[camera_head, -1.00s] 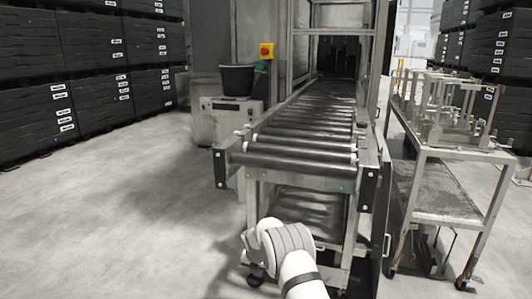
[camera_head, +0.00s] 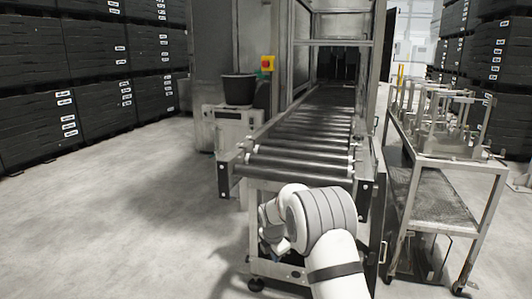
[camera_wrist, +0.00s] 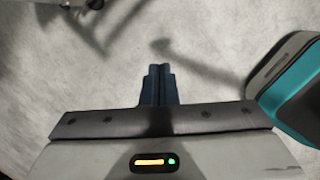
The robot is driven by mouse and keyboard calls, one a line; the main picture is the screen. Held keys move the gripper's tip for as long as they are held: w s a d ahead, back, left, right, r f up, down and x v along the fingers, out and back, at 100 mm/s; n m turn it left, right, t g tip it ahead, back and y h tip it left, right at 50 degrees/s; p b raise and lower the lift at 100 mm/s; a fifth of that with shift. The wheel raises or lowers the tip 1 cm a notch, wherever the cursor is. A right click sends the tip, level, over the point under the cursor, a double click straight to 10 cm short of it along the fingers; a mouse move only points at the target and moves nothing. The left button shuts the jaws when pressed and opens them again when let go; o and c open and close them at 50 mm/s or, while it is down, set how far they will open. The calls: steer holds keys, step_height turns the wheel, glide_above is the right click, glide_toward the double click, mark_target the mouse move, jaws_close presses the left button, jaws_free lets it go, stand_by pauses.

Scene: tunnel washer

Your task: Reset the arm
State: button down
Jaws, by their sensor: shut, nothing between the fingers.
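My gripper shows in the wrist view (camera_wrist: 158,85), with its two dark fingers together and nothing between them. It points down over bare concrete floor. In the head view my white arm is bent in front of the near end of the roller conveyor (camera_head: 300,165). The gripper end is mostly hidden behind the arm there, low at the conveyor's front legs.
The conveyor runs back into the washer opening (camera_head: 338,65). A black bin (camera_head: 238,89) stands on a cabinet to its left, near a red and yellow stop button (camera_head: 267,63). A cart (camera_head: 440,205) with metal fixtures stands right. Black crates (camera_head: 95,48) are stacked left. Floor at left is clear.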

steer(key=s+d+r+m+p, duration=0.4)
steer(key=s+r+m, duration=0.2)
steer(key=s+r, duration=0.5)
steer(key=s+d+r+m+p, duration=0.35)
steer(key=s+r+m, duration=0.3)
steer(key=r, duration=0.75)
steer(key=s+d+r+m+p, duration=0.1)
steer(key=s+r+m+p, duration=0.1)
steer(key=s, duration=0.6)
steer(key=s+d+r+m+p, duration=0.2)
steer(key=s+r+m, duration=0.2)
steer(key=s+m, duration=0.2)
steer(key=s+d+r+m+p, duration=0.1)
steer(key=s+r+m+p, duration=0.2)
steer(key=s, duration=0.6)
steer(key=shift+s+d+m+y, duration=0.15)
steer(key=shift+s+m+y, duration=0.25)
steer(key=shift+m, duration=0.25)
